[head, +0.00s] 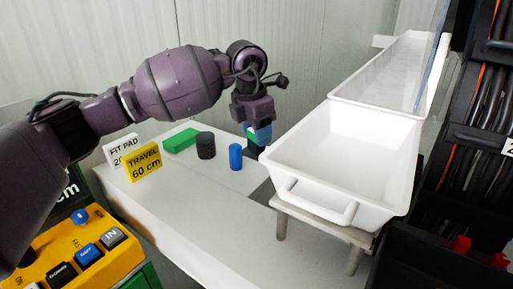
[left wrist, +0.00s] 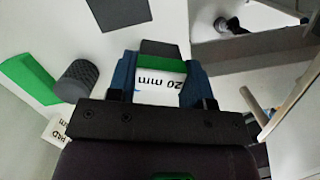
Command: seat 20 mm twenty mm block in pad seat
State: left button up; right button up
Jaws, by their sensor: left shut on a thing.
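My left gripper (head: 259,136) is over the white bench beside the white tray. In the left wrist view its blue fingers (left wrist: 160,85) are shut on the 20 mm block (left wrist: 162,84), which has a white "20 mm" label and a green side. A dark grey piece (left wrist: 160,47) shows just beyond the block, and a dark flat square (left wrist: 118,12) lies farther off. I cannot tell which of these is the pad seat, or whether the block touches anything. My right gripper is not in view.
A green block (head: 180,140), a black knurled cylinder (head: 206,146) and a blue cylinder (head: 236,157) stand left of the gripper. Two signs, white (head: 123,150) and yellow (head: 142,163), stand farther left. The white tray (head: 335,160) is close on the right. The front bench is clear.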

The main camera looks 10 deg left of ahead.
aim_at(256, 148)
pick_arm(q)
jog(key=shift+f, duration=2.1)
jog(key=shift+f, duration=0.1)
jog(key=o, duration=0.9)
jog(key=shift+o, duration=0.2)
